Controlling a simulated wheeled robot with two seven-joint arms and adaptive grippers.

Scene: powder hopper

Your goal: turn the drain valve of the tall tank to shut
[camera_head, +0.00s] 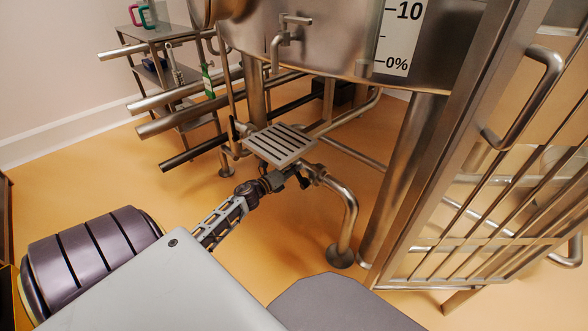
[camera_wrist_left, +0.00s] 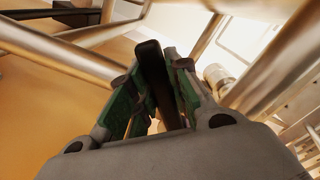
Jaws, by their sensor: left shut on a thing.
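The tall steel tank (camera_head: 330,50) fills the top of the head view, with a white percent scale on its side. Below it, the drain valve (camera_head: 314,174) sits on a bent steel pipe beside a slatted step plate. My left gripper (camera_head: 278,180) reaches in from the lower left to this valve. In the left wrist view, a dark bar-like valve handle (camera_wrist_left: 152,75) lies between the green-padded fingers of my left gripper (camera_wrist_left: 160,90), which are shut on it. The valve's body is mostly hidden in that view. My right gripper is not in view.
The slatted step plate (camera_head: 281,143) is just above my left gripper. Steel pipes (camera_head: 178,119) run across at the left, and a barred gate (camera_head: 490,215) stands at the right. A small trolley (camera_head: 150,34) stands at the back left. Orange floor is open at the left.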

